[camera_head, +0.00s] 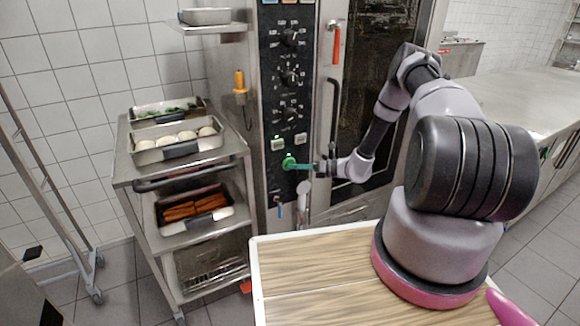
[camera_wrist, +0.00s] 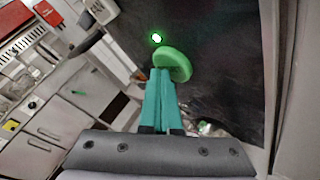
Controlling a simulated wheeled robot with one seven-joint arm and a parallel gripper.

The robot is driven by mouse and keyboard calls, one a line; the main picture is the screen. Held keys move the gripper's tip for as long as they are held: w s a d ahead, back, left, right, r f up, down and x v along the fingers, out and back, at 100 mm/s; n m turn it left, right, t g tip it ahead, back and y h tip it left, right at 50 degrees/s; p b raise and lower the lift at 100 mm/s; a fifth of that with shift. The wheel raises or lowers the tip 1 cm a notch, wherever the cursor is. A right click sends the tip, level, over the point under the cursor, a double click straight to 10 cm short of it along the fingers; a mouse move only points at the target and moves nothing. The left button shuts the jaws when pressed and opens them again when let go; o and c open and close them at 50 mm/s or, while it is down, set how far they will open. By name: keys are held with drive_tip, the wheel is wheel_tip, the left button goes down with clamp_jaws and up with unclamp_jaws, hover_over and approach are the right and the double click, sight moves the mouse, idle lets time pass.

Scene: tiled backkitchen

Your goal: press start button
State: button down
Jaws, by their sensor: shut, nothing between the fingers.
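The green start button (camera_head: 289,162) is on the lower part of the black control panel (camera_head: 283,85) of the oven. In the wrist view the round green button (camera_wrist: 173,64) is straight ahead of the fingertips, with a lit green light (camera_wrist: 156,38) just beyond it. My gripper (camera_head: 293,166) has teal fingers and is shut and empty. In the wrist view its fingertips (camera_wrist: 160,72) overlap the button's near edge. They are at or very close to the button; I cannot tell whether it is pushed in.
A steel trolley (camera_head: 190,153) with food trays stands left of the panel. The oven's door handle (camera_head: 334,110) is right of the panel, close to my arm. Knobs (camera_head: 289,77) are above the button. A steel counter (camera_head: 520,85) is at right.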

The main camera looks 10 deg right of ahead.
drive_tip(key=shift+s+d, duration=0.25)
drive_tip(key=shift+s, duration=0.45)
drive_tip(key=shift+s, duration=0.1)
drive_tip(key=s, duration=0.1)
drive_tip(key=s+d, duration=0.1)
drive_tip(key=s, duration=0.2)
drive_tip(key=shift+s+d, duration=0.25)
drive_tip(key=shift+s, duration=0.05)
idle(0.3)
